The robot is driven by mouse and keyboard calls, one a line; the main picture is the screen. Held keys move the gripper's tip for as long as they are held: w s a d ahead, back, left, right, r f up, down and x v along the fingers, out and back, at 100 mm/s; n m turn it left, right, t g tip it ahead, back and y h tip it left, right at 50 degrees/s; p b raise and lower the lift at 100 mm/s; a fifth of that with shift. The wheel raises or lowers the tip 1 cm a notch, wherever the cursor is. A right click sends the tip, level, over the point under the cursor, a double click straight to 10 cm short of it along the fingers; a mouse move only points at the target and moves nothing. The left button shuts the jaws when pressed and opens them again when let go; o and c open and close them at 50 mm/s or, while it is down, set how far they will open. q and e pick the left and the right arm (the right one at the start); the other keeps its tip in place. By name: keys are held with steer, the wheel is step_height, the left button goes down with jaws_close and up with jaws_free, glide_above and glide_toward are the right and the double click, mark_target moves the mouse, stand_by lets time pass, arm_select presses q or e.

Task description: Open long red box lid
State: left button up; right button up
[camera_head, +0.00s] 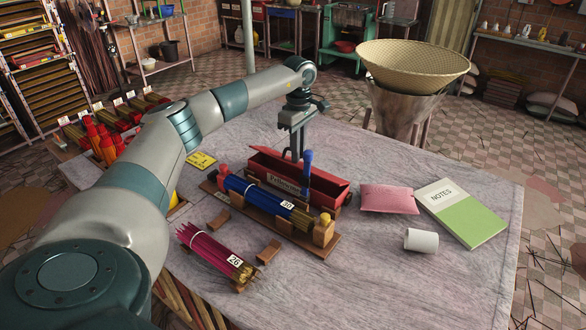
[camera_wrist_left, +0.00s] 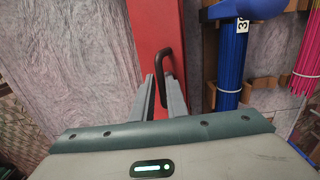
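The long red box (camera_head: 325,188) stands on the table behind the blue incense bundle, with a pale label on its front. In the left wrist view its red top (camera_wrist_left: 155,35) runs up the middle, with a dark arched handle (camera_wrist_left: 165,52) on it. My left gripper (camera_head: 296,154) points down over the box from above. In the left wrist view the two fingers of my left gripper (camera_wrist_left: 161,88) are apart near the handle, with red showing between them. I cannot tell whether they touch the handle. My right gripper is not in view.
A magenta bundle (camera_head: 213,250) lies nearer. A pink pouch (camera_head: 388,199), a notebook (camera_head: 474,225) and a white cup (camera_head: 421,241) are to the right.

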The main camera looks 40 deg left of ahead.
arm_select(q)
steer(key=shift+w, duration=0.15)
steer(key=shift+w+r, duration=0.15)
steer(key=shift+w, duration=0.8)
stand_by(0.5)
steer(key=shift+w+a, duration=0.15)
steer(key=shift+w, duration=0.65)
steer(key=shift+w+a, duration=0.2)
steer(key=shift+w, duration=0.35)
